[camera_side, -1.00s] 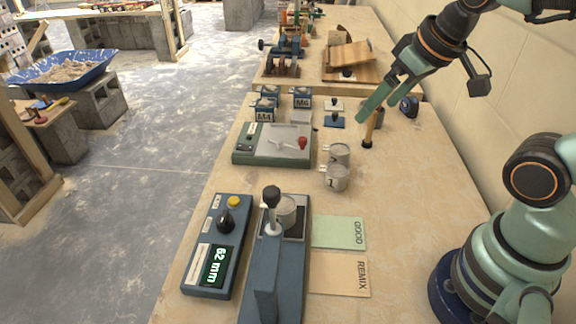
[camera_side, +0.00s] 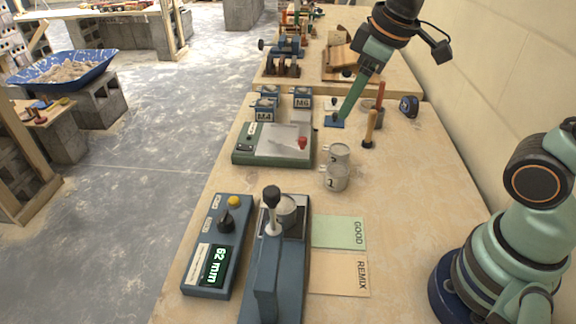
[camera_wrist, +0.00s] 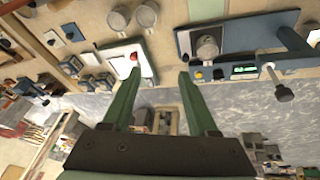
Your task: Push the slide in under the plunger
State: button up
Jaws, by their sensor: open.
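The blue-grey press (camera_side: 275,275) stands at the front of the bench, with a black-knobbed plunger lever (camera_side: 272,200) rising over it. A grey tub (camera_side: 288,212) sits on the dark slide (camera_side: 295,232) at the press's far end, close beside the lever. In the wrist view the tub (camera_wrist: 207,47) and press (camera_wrist: 240,36) are at upper right. I cannot tell whether the slide is fully under the plunger. My gripper (camera_side: 362,105) is open and empty, well behind the press near the bench's far end. Its two fingers (camera_wrist: 160,92) are spread in the wrist view.
A box reading 62 mm (camera_side: 215,265) stands left of the press. GOOD (camera_side: 340,232) and REMIX (camera_side: 340,275) cards lie to its right. Two tubs (camera_side: 337,165), a green-based device (camera_side: 270,145) and a wooden-handled tool (camera_side: 369,128) stand between gripper and press.

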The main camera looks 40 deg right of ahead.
jog(key=w+a+f+n+g, duration=0.4)
jog(key=w+a+f+n, duration=0.65)
jog(key=n, duration=0.25)
jog(key=f, duration=1.1)
jog(key=shift+s+a+f, duration=0.1)
jog(key=shift+s+f, duration=0.1)
grip_shut()
dwell(0.7)
